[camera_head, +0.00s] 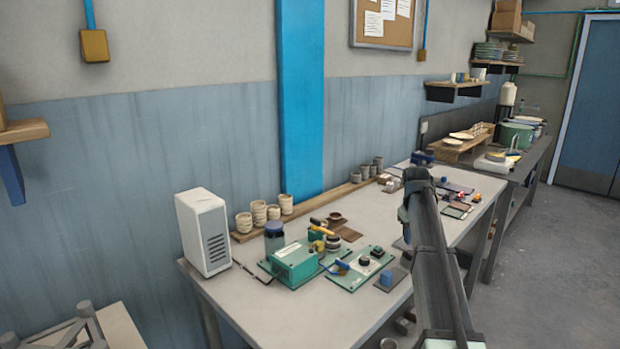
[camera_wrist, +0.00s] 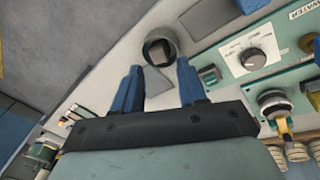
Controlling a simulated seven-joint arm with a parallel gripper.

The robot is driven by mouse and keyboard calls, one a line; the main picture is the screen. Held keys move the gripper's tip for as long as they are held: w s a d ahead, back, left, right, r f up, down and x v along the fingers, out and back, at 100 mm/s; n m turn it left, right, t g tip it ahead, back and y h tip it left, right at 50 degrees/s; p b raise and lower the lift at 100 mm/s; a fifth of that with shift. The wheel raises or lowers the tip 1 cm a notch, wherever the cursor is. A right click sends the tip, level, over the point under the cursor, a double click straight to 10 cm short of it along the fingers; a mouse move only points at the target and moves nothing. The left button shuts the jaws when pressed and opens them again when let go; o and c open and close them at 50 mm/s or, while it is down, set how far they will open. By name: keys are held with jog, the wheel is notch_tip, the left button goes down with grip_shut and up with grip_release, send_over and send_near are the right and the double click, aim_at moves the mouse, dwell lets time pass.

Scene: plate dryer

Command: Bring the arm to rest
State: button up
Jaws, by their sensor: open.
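In the head view my dark arm reaches up from the lower right over the table (camera_head: 240,299). The fingers cannot be made out clearly there, and the arm hides part of the table's right side.
A white vented box (camera_head: 203,232) stands at the table's left end. Green devices (camera_head: 296,262) and a green board (camera_head: 360,268) crowd the middle. Pale cups (camera_head: 260,213) line the wall. A blue block (camera_head: 386,279) is near the front edge. Open floor (camera_head: 565,260) lies right.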

jog(key=s+d+f+m+g, duration=0.2)
jog(key=s+d+f, duration=0.1)
jog(key=s+f, duration=0.55)
jog(key=s+d+f+m+g, duration=0.1)
jog(key=s+d+f, duration=0.2)
jog(key=s+f, duration=0.55)
jog(key=s+d+f+m+g, duration=0.2)
jog(key=s+d+f, duration=0.15)
jog(key=f, duration=0.95)
jog(key=s+a+f+n+g, duration=0.1)
jog(key=s+a+f, duration=0.6)
jog(key=s+f, duration=0.25)
jog(key=s+a+f+g, duration=0.1)
jog(key=s+a+f, duration=0.7)
jog(key=f, duration=0.2)
jog(key=s+a+f, duration=0.3)
jog(key=s, duration=0.4)
jog(key=s+a+f+g+y, duration=0.1)
jog(key=s+a+f, duration=0.2)
jog(key=s, duration=0.5)
jog(key=s+a+f+n, duration=0.1)
jog(key=s+a+f, duration=0.2)
jog(key=s, duration=0.5)
jog(key=shift+a+f+g+y, duration=0.3)
jog(key=shift+a+y, duration=0.1)
jog(key=shift+a, duration=0.3)
jog(key=shift+o, duration=0.4)
